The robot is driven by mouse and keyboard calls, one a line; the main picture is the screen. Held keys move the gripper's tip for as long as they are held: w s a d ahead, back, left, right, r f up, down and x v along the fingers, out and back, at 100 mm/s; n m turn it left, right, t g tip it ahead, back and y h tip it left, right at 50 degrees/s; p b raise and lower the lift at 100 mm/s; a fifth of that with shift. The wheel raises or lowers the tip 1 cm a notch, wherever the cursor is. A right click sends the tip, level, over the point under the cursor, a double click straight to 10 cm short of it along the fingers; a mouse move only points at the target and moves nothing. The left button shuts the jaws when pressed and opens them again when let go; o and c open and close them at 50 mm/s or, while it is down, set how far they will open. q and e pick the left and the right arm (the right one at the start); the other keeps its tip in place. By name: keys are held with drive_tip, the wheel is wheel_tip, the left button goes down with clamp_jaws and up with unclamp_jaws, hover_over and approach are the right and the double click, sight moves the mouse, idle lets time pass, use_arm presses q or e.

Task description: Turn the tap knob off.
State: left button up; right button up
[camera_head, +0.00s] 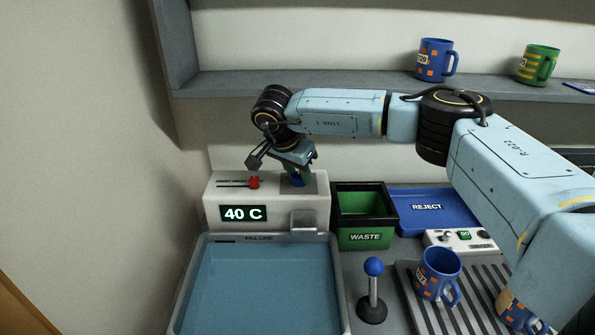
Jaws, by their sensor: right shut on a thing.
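A white tap unit (222,194) stands at the back of the basin, with a green display (245,213) reading "40 C" and a grey spout (304,219) on its front. A blue tap knob (298,181) sits on its top right. My right gripper (297,173) points down from above and is shut on the knob, partly hiding it. A red slider (254,182) sits left of the knob. My left gripper is not in view.
A water-filled basin (188,305) lies in front. A green waste bin (365,236), blue reject tray (425,207), small control box (440,237), blue-topped lever (373,267) and blue mug (437,273) on a ribbed rack are to the right. Mugs (434,60) stand on the shelf above.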

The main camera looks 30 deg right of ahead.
drive_tip(key=shift+n, duration=0.3)
drive_tip(key=n+t+p, duration=0.1)
drive_tip(key=n, duration=0.2)
drive_tip(key=shift+d+n+y, duration=0.1)
drive_tip(key=shift+n+y, duration=0.2)
drive_tip(key=shift+y, duration=0.1)
drive_tip(key=n+y, duration=0.1)
drive_tip(key=n, duration=0.1)
drive_tip(key=n+t, duration=0.1)
drive_tip(key=n, duration=0.2)
drive_tip(key=shift+s+n+t+y, duration=0.1)
drive_tip(key=shift+n+t+y, duration=0.2)
drive_tip(key=shift+y, duration=0.1)
drive_tip(key=o, duration=1)
drive_tip(key=v, duration=1.3)
drive_tip(key=shift+s+d+r, duration=0.1)
drive_tip(key=shift+s+r, duration=0.05)
drive_tip(key=shift+r, duration=0.1)
